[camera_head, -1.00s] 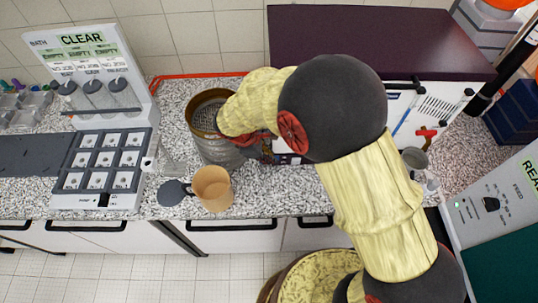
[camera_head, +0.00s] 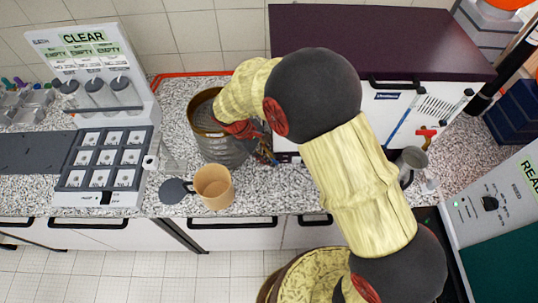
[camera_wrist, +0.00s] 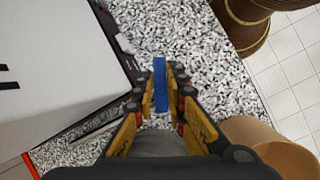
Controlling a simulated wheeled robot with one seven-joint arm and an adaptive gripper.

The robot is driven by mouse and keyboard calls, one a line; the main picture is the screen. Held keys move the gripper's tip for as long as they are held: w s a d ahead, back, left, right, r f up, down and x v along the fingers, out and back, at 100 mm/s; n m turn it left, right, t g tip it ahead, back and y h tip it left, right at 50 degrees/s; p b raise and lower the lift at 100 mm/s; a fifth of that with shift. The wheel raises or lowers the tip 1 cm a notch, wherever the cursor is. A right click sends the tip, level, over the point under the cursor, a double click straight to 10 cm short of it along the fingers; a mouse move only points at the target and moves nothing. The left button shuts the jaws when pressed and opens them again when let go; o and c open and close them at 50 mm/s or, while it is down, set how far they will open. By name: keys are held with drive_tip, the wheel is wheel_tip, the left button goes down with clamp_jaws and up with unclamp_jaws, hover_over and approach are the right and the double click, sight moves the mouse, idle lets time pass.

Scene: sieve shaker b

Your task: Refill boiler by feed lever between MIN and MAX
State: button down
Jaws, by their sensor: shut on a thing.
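The boiler appears to be the white box with a dark maroon top (camera_head: 375,40) at the back. Its front shows a blue sight tube (camera_head: 401,126), a scale (camera_head: 432,107) and a red tap (camera_head: 427,134). The level and MIN and MAX marks are too small to read. My gripper (camera_wrist: 160,95) is shut on a narrow blue bar (camera_wrist: 160,72), which may be the feed lever. In the head view, my gripper (camera_head: 268,153) is partly hidden by my arm, near the boiler's lower left front. The wrist view also shows a white cabinet side (camera_wrist: 50,60), close left of the fingers.
A grey metal pot (camera_head: 228,150) stands left of my gripper. A tan cup (camera_head: 214,188) and a dark round disc (camera_head: 173,191) are near the counter's front edge. A grey mug (camera_head: 411,160) stands right of my arm.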

drive_tip(key=shift+a+m, duration=0.1)
drive_tip(key=shift+m, duration=0.4)
drive_tip(key=shift+g, duration=0.3)
drive_tip(key=c, duration=1.8)
unclamp_jaws()
drive_tip(key=shift+s, duration=0.1)
drive_tip(key=v, duration=1.2)
drive_tip(key=shift+c, duration=0.2)
